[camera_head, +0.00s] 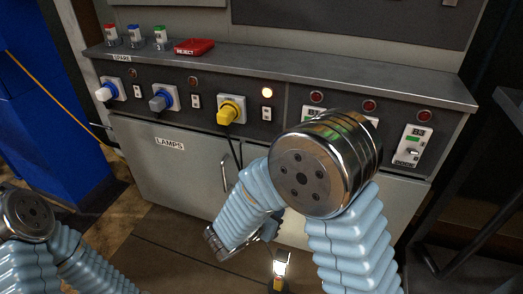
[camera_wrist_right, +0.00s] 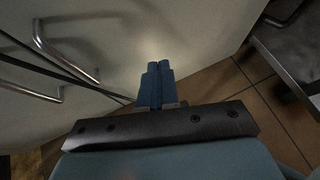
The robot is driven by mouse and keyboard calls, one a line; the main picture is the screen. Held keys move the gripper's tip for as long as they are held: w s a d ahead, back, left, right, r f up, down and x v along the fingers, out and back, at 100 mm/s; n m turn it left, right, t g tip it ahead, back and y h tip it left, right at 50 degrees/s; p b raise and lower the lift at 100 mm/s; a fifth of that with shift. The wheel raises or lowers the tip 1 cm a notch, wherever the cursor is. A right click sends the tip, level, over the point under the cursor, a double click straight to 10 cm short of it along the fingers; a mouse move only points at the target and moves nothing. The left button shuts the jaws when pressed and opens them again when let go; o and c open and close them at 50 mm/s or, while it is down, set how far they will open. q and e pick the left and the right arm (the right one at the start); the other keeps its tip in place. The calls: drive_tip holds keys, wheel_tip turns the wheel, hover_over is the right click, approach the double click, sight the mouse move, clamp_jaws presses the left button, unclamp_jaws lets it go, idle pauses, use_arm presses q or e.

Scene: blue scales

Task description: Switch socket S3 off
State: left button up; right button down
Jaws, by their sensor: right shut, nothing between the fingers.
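The third socket from the left on the panel holds a yellow plug (camera_head: 231,110) with a black cable hanging down. I take it for S3, but its label is not readable. A small rocker switch (camera_head: 266,114) sits to its right, below a lit amber lamp (camera_head: 267,92). My right gripper (camera_wrist_right: 158,66) is shut and empty, with its blue fingers together. It is low in front of the cabinet doors, well below the socket; its wrist end (camera_head: 215,243) shows in the head view. Only my left arm's joint shows at the left; its gripper is out of frame.
Two other sockets with a white-blue plug (camera_head: 110,90) and a grey-blue plug (camera_head: 163,98) stand left, their lamps unlit. Breakers, including B3 (camera_head: 412,146), are at right. Door handles (camera_head: 226,174) stick out. A lit lamp (camera_head: 280,268) stands low in front.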

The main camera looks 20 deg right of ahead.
sight(265, 111)
drive_tip(key=w+a+r+n+t, duration=0.1)
drive_tip(key=a+r+t, duration=0.1)
drive_tip(key=r, duration=0.4)
drive_tip(key=w+a+r+n+t, duration=0.1)
drive_tip(key=a+r+t, duration=0.2)
drive_tip(key=r, duration=0.3)
drive_tip(key=w+a+r+n+t+h, duration=0.1)
drive_tip(key=a+r+t, duration=0.1)
drive_tip(key=r+t, duration=0.2)
wheel_tip(265, 111, up, 3)
drive_tip(key=shift+w+a+f+n, duration=0.15)
drive_tip(key=shift+w+a+n, duration=0.15)
drive_tip(key=shift+a, duration=0.05)
drive_tip(key=shift+w, duration=0.1)
drive_tip(key=x, duration=1.4)
